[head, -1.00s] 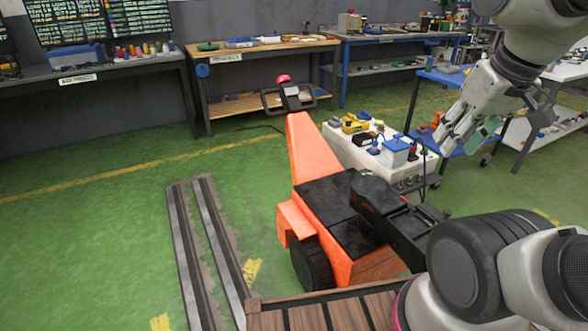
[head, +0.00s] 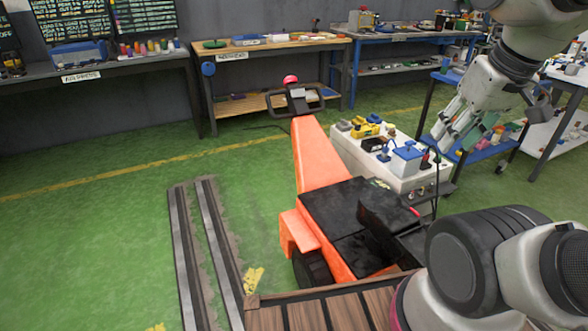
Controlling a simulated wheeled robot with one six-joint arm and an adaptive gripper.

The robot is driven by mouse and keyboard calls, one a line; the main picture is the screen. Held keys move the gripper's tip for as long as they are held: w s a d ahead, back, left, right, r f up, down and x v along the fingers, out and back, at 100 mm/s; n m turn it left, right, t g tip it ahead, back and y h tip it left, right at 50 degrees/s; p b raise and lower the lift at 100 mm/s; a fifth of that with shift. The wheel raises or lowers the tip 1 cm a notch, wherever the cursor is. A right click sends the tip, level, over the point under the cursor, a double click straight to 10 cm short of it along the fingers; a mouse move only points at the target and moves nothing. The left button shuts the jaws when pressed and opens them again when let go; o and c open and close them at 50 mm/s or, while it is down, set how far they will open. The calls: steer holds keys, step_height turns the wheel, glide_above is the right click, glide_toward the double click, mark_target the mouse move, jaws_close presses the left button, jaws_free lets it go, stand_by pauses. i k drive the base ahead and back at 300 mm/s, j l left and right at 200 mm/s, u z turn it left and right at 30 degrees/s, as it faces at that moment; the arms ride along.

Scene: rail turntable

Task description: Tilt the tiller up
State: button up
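The tiller (head: 308,155) is an orange arm on the orange pallet truck (head: 332,220). It leans up and away from the black-topped body. At its top is a black loop handle (head: 270,104) with a red knob (head: 290,79). My gripper (head: 442,140) is in the upper right of the head view, pale with several finger parts pointing down and left. It is to the right of the handle, well apart from it, above a white cabinet. Nothing is seen in it, and how far its fingers are spread is unclear.
The white cabinet (head: 408,183) with tools and boxes on top stands just right of the tiller. Workbenches (head: 270,48) line the back wall. Two floor rails (head: 206,240) run along the left. A wooden deck (head: 300,313) is in front. Green floor is free to the left.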

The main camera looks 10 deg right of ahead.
mark_target(317, 164)
steer(key=i+j+u, duration=0.3)
steer(key=i, duration=0.15)
steer(key=i+j+u, duration=0.15)
steer(key=i+u, duration=0.2)
steer(key=i+j+u, duration=0.1)
steer(key=i+u, duration=0.15)
steer(key=u, duration=0.15)
steer(key=i, duration=0.8)
steer(key=i+j+z, duration=0.1)
steer(key=i+z, duration=0.35)
steer(key=i+j+z, duration=0.2)
steer(key=i+z, duration=0.25)
steer(key=i+j+z, duration=0.3)
steer(key=z, duration=0.15)
steer(key=i+j+z, duration=0.3)
steer(key=j+z, duration=0.15)
steer(key=j, duration=0.1)
